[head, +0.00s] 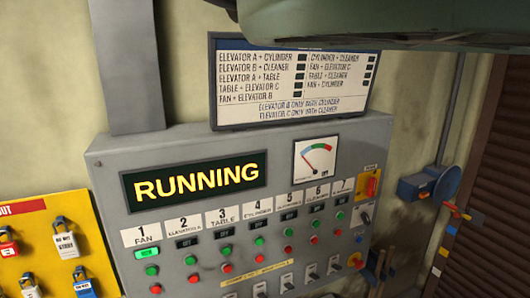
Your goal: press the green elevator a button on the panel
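The grey control panel (110,178) fills the middle of the head view. It has numbered columns, each with a small indicator, a green button and a red button below it. Label 2 (183,225), label 5 (289,191) and label 7 (342,185) have small blurred words; 2 seems to read elevator, and I cannot tell which is elevator A. Their green buttons are at column 2 (190,260), column 5 (287,232) and column 7 (340,215). The column 1 fan indicator (147,254) is lit green; the others look dark. My gripper is not seen.
A yellow RUNNING display (196,186), a gauge (316,160) and a rule sign (290,82) are on or above the panel. Yellow lockout board (30,228) stands left. Blue wall device (430,187) is right. A dark green shape overhangs the top right.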

